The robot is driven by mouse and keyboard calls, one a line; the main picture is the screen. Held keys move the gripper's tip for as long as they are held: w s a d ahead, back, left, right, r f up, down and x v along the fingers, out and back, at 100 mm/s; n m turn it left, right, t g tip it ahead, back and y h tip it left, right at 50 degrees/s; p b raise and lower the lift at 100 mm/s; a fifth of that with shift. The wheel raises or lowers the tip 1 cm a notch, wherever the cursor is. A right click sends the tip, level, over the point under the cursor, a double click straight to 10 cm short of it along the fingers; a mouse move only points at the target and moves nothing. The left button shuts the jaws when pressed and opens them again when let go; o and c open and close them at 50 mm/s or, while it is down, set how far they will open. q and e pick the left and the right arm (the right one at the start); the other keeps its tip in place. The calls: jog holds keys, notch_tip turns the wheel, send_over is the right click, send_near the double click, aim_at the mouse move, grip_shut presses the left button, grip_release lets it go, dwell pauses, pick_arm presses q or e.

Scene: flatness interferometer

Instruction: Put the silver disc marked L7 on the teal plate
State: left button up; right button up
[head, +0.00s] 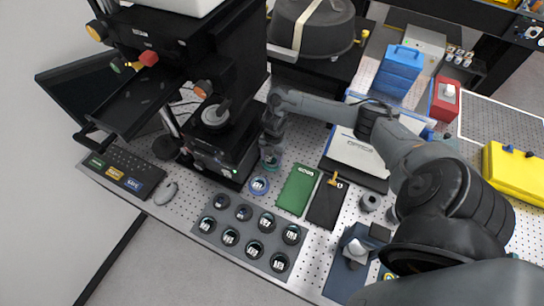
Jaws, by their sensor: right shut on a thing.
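My right gripper (271,142) reaches in from the right and points down in front of the black instrument. It is shut on a small round piece with a teal edge (270,162), held at its fingertips; no marking on it can be read. A round disc with a blue ring and pale label (259,186) lies just below it on the perforated table. A dark tray (237,261) holds several round discs with small labels, too small to read for L7. I cannot tell for sure which thing is the teal plate. My left gripper is not in view.
The black instrument (237,140) stands close left of the gripper. A green mat (297,190) and a black mat (326,204) lie to the right.

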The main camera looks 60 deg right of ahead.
aim_at(273, 156)
jog(key=shift+f, duration=0.3)
jog(key=o, duration=0.9)
jog(key=shift+r, duration=0.15)
notch_tip(273, 156, up, 12)
jog(key=d+p, duration=0.1)
jog(key=p, duration=0.1)
jog(key=shift+d, duration=0.3)
